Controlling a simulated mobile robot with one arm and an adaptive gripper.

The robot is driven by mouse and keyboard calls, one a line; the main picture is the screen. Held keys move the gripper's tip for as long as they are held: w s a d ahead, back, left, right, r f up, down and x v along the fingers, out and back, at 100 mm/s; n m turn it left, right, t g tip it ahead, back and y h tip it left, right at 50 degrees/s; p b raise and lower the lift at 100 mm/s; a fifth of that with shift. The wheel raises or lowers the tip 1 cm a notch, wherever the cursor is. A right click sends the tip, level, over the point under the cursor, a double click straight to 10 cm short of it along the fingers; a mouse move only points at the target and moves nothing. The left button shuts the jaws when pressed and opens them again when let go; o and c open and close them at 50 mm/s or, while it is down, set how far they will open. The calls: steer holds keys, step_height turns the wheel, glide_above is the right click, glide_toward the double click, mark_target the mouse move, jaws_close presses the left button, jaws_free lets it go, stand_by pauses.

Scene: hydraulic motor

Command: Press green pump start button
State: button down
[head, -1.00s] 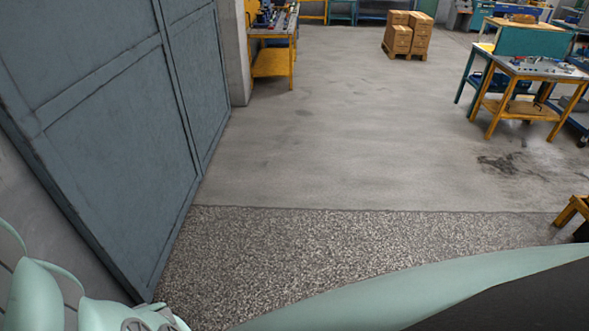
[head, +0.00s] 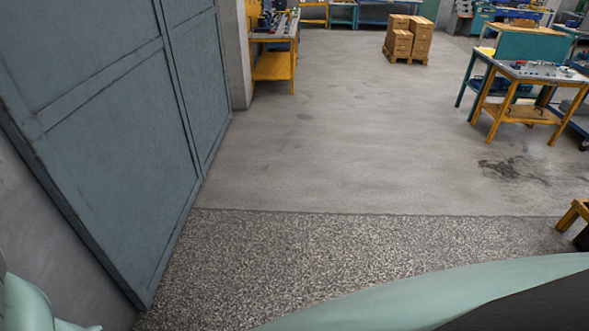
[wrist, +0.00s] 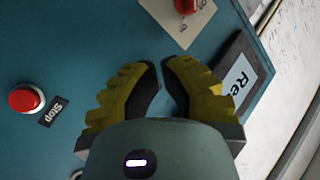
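The green pump start button is not visible in either view. In the wrist view, a teal panel (wrist: 60,50) lies under my gripper (wrist: 161,66). My gripper has yellow ribbed fingers with dark pads. Its tips are drawn close together with a narrow gap and nothing between them. A red button (wrist: 25,99) with a black "Stop" label (wrist: 53,111) is left of the fingers. Another red button (wrist: 187,5) on a beige plate (wrist: 188,28) is above the tips, cut off by the top edge. My gripper hides part of the panel.
A dark box with a pale "Re…" label (wrist: 239,82) sits right of the fingers, near the panel edge. In the head view, a grey-blue metal door (head: 100,110) stands at left. Yellow worktables (head: 530,72) and boxes (head: 408,38) are farther off. The middle floor is clear.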

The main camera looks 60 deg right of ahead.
steer(key=shift+w+a+r, duration=0.1)
steer(key=shift+w+a, duration=0.3)
steer(key=shift+w, duration=0.2)
steer(key=shift+w, duration=0.1)
stand_by(1.1)
steer(key=shift+w+a, duration=0.15)
steer(key=shift+w, duration=0.1)
steer(key=shift+w+a, duration=0.25)
steer(key=shift+w, duration=0.1)
stand_by(0.7)
stand_by(0.3)
steer(key=shift+s+d, duration=0.5)
steer(key=shift+s, duration=0.1)
steer(key=shift+s+d+p, duration=0.15)
steer(key=shift+s+d, duration=0.3)
steer(key=shift+s, duration=0.25)
steer(key=shift+s+d+p, duration=0.2)
steer(key=shift+s+d, duration=0.25)
steer(key=shift+s, duration=0.3)
steer(key=shift+s+d+p, duration=0.15)
steer(key=shift+s+d, duration=0.3)
steer(key=shift+s, duration=0.25)
